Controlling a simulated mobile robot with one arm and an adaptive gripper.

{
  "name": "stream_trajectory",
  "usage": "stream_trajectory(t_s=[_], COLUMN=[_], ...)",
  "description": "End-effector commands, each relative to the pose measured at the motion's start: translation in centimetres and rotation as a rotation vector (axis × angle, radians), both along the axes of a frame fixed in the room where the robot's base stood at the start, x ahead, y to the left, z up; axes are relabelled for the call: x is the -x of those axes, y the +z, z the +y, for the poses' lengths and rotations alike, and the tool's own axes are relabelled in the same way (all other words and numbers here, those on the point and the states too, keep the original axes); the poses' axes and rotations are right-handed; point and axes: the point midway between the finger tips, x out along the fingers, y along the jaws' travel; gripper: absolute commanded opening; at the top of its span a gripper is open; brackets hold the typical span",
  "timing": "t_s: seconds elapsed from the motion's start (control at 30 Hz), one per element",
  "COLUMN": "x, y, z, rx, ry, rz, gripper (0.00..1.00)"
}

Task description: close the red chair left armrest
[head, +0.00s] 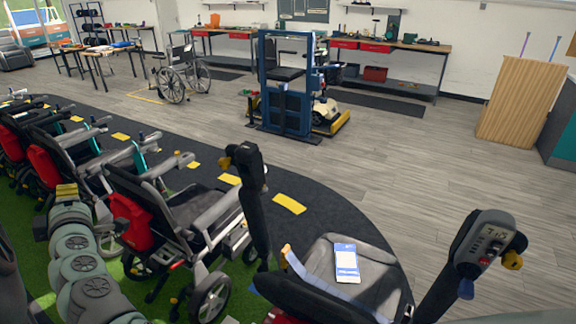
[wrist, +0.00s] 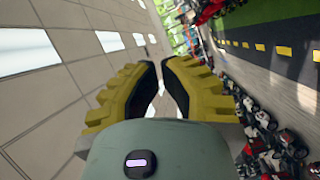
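The nearest chair (head: 350,256), dark-seated with a little red at its base, stands at the bottom centre of the head view. A blue-and-white packet (head: 346,262) lies on its seat. Its left armrest (head: 252,205) is swung up and stands nearly upright. Its right armrest (head: 470,262), with a control panel and joystick, is also raised at a tilt. My gripper (wrist: 158,85) shows yellow fingers with black pads, a narrow gap between them and nothing held. In the head view my arm is at the lower left, apart from the raised left armrest.
A row of similar chairs with red parts (head: 130,220) stands left of the nearest chair, close to my arm. A dark lane with yellow dashes (head: 289,204) runs behind. A blue frame (head: 287,100), a wheelchair (head: 180,75) and a wooden lectern (head: 520,100) stand farther back. The grey floor between is clear.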

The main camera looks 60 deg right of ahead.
Motion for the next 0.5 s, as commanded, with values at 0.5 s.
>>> stream_trajectory(t_s=[0.5], x=[14.7], y=[-5.3], z=[-19.4], rx=[0.318], ry=[-1.09], rz=[0.135], gripper=[0.0])
